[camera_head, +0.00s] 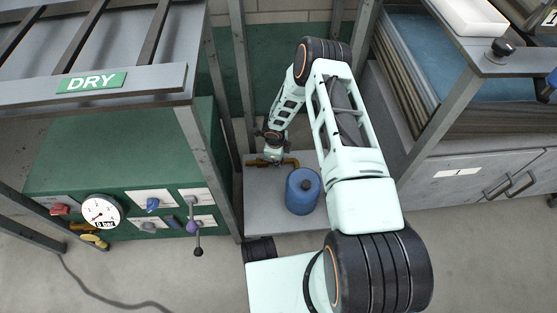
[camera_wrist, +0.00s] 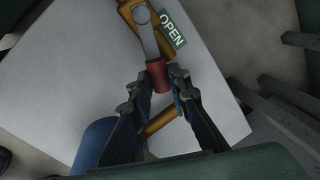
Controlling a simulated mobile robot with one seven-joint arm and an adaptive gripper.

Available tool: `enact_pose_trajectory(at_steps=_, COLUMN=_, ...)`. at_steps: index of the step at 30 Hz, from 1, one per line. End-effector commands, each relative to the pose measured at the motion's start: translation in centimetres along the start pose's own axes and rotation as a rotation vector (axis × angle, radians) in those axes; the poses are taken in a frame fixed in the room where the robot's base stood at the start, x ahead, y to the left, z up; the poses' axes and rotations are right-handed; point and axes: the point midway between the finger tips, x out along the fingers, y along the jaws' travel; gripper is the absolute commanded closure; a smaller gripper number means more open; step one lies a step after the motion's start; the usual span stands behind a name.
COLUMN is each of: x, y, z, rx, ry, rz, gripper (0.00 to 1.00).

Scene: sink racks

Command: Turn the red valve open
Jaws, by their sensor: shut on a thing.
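The red valve's grip (camera_wrist: 157,75) is a red sleeve on the end of a grey lever (camera_wrist: 146,35). The lever is mounted on a brass pipe (camera_wrist: 131,12), beside a green OPEN label (camera_wrist: 172,29). In the wrist view my gripper (camera_wrist: 155,80) has its two fingertips closed in on either side of the red sleeve. In the head view my gripper (camera_head: 271,150) is low at the far end of my arm, by the brass pipe (camera_head: 290,162). The red sleeve cannot be made out there.
A blue canister (camera_head: 303,191) stands on the pale low shelf (camera_head: 262,205) close to the pipe. Grey rack posts (camera_head: 243,75) rise beside my arm. A green panel with a gauge (camera_head: 102,211) is at left, a grey cabinet (camera_head: 465,190) at right.

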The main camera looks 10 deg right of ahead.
Motion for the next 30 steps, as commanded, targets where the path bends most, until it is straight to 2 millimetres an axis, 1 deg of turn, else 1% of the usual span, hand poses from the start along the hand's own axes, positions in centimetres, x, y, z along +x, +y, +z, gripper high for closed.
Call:
enact_pose_trajectory(at_steps=1, x=-0.1, y=-0.2, z=0.2, rx=0.0, ry=-0.004, rz=-0.004, gripper=1.0)
enact_pose_trajectory(at_steps=11, x=-0.1, y=-0.3, z=0.2, rx=0.0, ry=-0.005, rz=-0.004, gripper=1.0)
enact_pose_trajectory(at_steps=12, x=-0.1, y=-0.3, z=0.2, rx=0.0, ry=-0.005, rz=-0.004, gripper=0.81)
enact_pose_trajectory(at_steps=16, x=-0.1, y=-0.2, z=0.2, rx=0.0, ry=-0.004, rz=-0.003, gripper=0.67)
enact_pose_trajectory(at_steps=17, x=-0.1, y=-0.2, z=0.2, rx=0.0, ry=-0.004, rz=-0.003, gripper=0.66)
enact_pose_trajectory(at_steps=26, x=-0.1, y=-0.1, z=0.1, rx=-0.001, ry=-0.002, rz=-0.001, gripper=0.66)
enact_pose_trajectory(at_steps=30, x=-1.1, y=-0.2, z=0.1, rx=-0.002, ry=-0.002, rz=-0.003, gripper=0.66)
